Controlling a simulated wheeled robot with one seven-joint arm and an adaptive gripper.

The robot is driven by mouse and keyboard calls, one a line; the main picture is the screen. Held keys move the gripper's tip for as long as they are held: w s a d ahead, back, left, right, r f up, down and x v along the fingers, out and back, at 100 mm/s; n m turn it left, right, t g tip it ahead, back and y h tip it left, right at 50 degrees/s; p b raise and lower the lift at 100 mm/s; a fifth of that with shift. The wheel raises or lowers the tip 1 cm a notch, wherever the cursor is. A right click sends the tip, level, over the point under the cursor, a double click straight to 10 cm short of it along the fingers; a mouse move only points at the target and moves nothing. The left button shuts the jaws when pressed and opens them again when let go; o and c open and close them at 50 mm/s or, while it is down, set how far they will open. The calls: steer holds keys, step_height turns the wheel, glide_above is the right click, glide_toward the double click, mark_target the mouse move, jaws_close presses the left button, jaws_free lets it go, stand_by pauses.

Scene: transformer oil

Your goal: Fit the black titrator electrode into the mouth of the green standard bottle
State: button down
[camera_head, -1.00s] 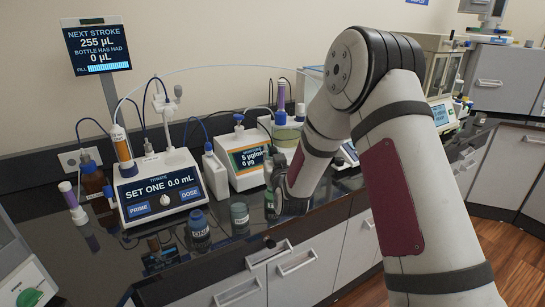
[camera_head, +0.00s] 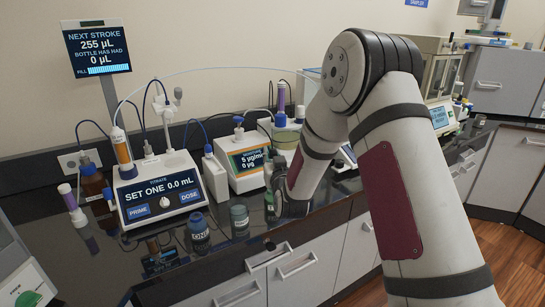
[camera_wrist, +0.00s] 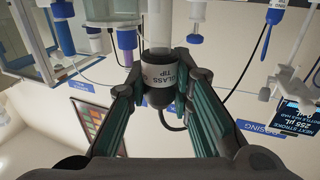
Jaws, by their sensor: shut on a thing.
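My gripper (camera_wrist: 162,82) is shut on a black electrode head (camera_wrist: 158,95) with a white label reading "GLASS TIP". A pale shaft (camera_wrist: 158,25) runs from the head to the top of the wrist picture, and its far end is out of view. A grey-green bottle (camera_head: 239,220) stands on the dark bench left of the gripper. I cannot tell which is the standard bottle.
A dark blue-grey bottle (camera_head: 198,233) stands further left on the glossy bench. Behind are the titrator box (camera_head: 160,190), a moisture meter (camera_head: 245,165) and a vessel of greenish liquid (camera_head: 286,135). Bare bench lies near the front edge.

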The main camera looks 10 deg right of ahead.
steer(key=shift+f+b, duration=1.85)
steer(key=shift+f, duration=2.2)
steer(key=c, duration=1.3)
jaws_free()
steer(key=shift+c, duration=0.2)
steer(key=shift+s, duration=0.1)
steer(key=s, duration=1.1)
steer(key=shift+s+a, duration=0.4)
